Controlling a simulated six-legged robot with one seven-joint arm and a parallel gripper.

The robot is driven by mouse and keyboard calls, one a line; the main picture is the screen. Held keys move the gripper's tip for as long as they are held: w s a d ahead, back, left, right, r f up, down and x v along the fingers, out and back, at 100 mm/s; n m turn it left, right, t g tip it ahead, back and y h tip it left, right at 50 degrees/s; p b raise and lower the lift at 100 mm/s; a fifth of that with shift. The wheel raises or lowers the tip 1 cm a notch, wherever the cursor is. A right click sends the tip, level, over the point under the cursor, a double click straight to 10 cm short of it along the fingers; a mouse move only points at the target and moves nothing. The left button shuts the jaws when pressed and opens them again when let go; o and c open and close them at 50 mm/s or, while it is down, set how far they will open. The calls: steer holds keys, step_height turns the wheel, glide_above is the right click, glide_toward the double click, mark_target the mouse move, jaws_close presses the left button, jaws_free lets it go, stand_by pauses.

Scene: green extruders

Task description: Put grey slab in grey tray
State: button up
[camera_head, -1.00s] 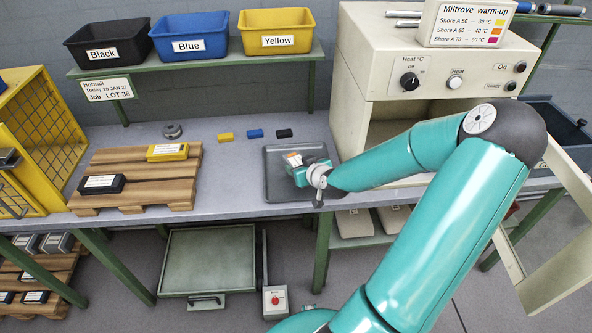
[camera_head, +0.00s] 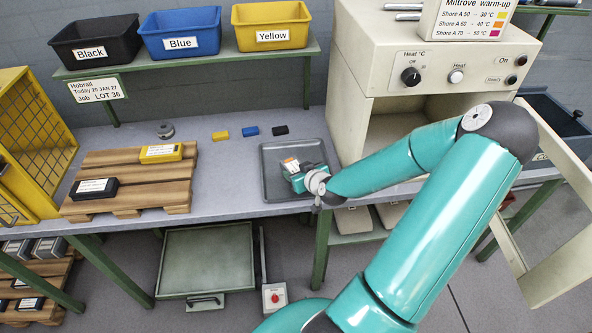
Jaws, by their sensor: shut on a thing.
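The dark grey tray (camera_head: 272,190) lies flat on the bench, left of the cream heater. My gripper (camera_head: 296,172) is over the tray, low and pointing away from me. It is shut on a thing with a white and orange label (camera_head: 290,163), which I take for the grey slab. The slab's body is mostly hidden by the teal gripper. I cannot tell whether it touches the tray floor.
A pallet (camera_head: 120,168) at left bears a yellow and a black block. Small yellow, blue and black pieces (camera_head: 250,131) lie behind the tray. The heater (camera_head: 425,80) stands open at right, its door swung forward. A dark bin (camera_head: 548,112) stands beyond.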

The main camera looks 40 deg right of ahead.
steer(key=shift+w+f, duration=0.1)
steer(key=shift+f, duration=0.1)
steer(key=o, duration=1.1)
steer(key=shift+o, duration=0.2)
steer(key=shift+r, duration=0.1)
steer(key=shift+s+r, duration=0.15)
steer(key=shift+s, duration=0.05)
steer(key=v, duration=1.1)
steer(key=shift+s+r, duration=0.1)
steer(key=shift+s, duration=0.15)
steer(key=a+f+n+g, duration=0.2)
steer(key=a+g, duration=0.2)
steer(key=s+a+r+g+y, duration=0.1)
steer(key=s+a+r, duration=0.2)
steer(key=a+r, duration=0.9)
steer(key=s+a+r+g+y, duration=0.1)
steer(key=s+a+r, duration=0.2)
steer(key=a+r, duration=0.8)
steer(key=shift+s+a+r+y, duration=0.2)
steer(key=shift+a+r+y, duration=0.15)
steer(key=shift+a, duration=0.8)
